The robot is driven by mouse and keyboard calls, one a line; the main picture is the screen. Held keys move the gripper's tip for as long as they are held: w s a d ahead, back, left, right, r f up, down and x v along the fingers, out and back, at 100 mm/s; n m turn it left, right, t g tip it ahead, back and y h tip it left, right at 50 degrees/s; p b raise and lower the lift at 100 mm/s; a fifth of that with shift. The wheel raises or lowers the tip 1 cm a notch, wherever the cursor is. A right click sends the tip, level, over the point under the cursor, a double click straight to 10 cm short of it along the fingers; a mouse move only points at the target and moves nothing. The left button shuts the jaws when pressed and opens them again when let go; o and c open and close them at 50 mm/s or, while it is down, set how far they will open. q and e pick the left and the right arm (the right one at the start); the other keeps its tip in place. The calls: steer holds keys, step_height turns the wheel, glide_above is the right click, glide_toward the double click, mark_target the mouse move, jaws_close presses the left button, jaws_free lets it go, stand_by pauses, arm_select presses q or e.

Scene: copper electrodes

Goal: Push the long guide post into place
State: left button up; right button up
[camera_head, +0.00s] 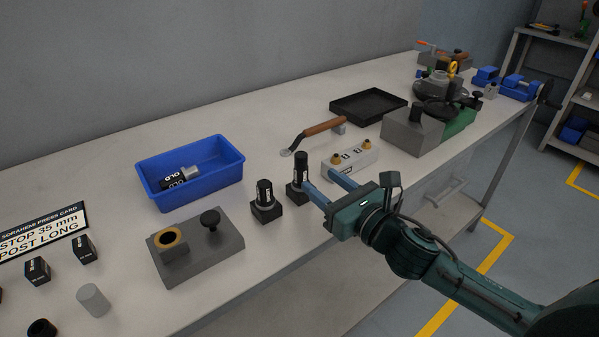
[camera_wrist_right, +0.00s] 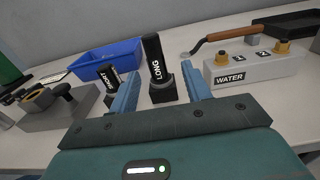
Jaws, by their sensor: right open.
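The long guide post (camera_head: 301,170) is a black cylinder labelled LONG, upright in a square black holder. It also shows in the right wrist view (camera_wrist_right: 155,62). My right gripper (camera_head: 318,180) is open and empty, its blue fingers pointing at that holder. In the wrist view the post stands in line with the gap between the fingers (camera_wrist_right: 160,76); I cannot tell whether they touch. A shorter post (camera_head: 264,193), labelled SHORT (camera_wrist_right: 110,73) in the wrist view, stands upright in its own holder to the left. My left gripper is not in view.
A grey fixture plate (camera_head: 220,258) carries a copper-ringed block (camera_head: 172,250) and a black knob. A card (camera_head: 40,232) reads "STOP 35 mm POST LONG". A blue bin (camera_head: 205,187) stands behind, and a white WATER block (camera_head: 368,162) close on the right.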

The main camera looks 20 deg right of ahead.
mark_target(296, 165)
steer(key=x, duration=0.3)
steer(key=shift+w+a, duration=0.2)
steer(key=shift+w, duration=0.1)
steer(key=x, duration=0.5)
steer(key=shift+a+f, duration=0.2)
steer(key=shift+a, duration=0.1)
steer(key=shift+s, duration=0.1)
jaws_close()
steer(key=shift+r, duration=0.1)
